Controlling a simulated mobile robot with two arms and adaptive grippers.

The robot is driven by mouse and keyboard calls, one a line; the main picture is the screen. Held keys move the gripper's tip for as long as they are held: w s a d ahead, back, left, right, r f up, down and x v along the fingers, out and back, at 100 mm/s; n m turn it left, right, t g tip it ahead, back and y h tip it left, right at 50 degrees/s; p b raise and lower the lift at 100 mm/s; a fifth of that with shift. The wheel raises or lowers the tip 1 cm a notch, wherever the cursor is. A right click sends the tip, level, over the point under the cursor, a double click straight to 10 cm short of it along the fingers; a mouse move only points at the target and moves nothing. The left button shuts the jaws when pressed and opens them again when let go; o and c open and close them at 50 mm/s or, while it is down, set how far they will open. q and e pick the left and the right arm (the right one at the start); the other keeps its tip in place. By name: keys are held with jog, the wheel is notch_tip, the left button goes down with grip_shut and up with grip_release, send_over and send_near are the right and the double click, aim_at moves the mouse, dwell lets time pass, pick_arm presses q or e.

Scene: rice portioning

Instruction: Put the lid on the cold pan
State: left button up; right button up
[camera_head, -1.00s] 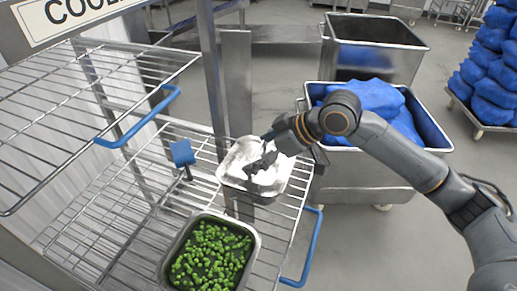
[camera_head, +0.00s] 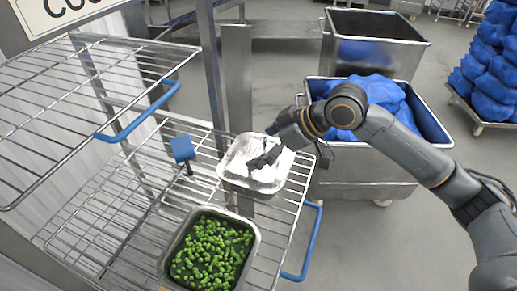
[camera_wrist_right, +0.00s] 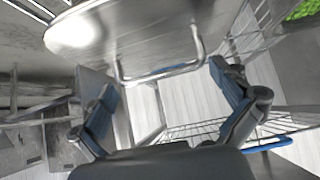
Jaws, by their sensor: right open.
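A shiny metal pan (camera_head: 233,178) stands on the wire rack shelf in the head view. A pale, bright metal surface, seemingly the lid (camera_head: 241,150), lies across its top; I cannot tell how closely it fits. In the right wrist view the lid (camera_wrist_right: 135,35) fills the top, with a bent wire handle (camera_wrist_right: 160,74) at its near edge. My right gripper (camera_head: 258,162) is over the lid. Its two fingers (camera_wrist_right: 163,80) are spread apart either side of the handle, with nothing clasped. My left gripper is out of view.
An open pan of green peas (camera_head: 252,262) stands nearer on the same shelf. A blue paddle-like item (camera_head: 183,149) is left of the lidded pan. An upper wire shelf (camera_head: 85,95) overhangs the left. A bin of blue bags (camera_head: 434,125) stands behind my right arm.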

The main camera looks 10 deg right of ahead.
jog(key=b+v, duration=0.1)
jog(key=v, duration=1)
jog(key=shift+b, duration=0.35)
jog(key=shift+f, duration=0.15)
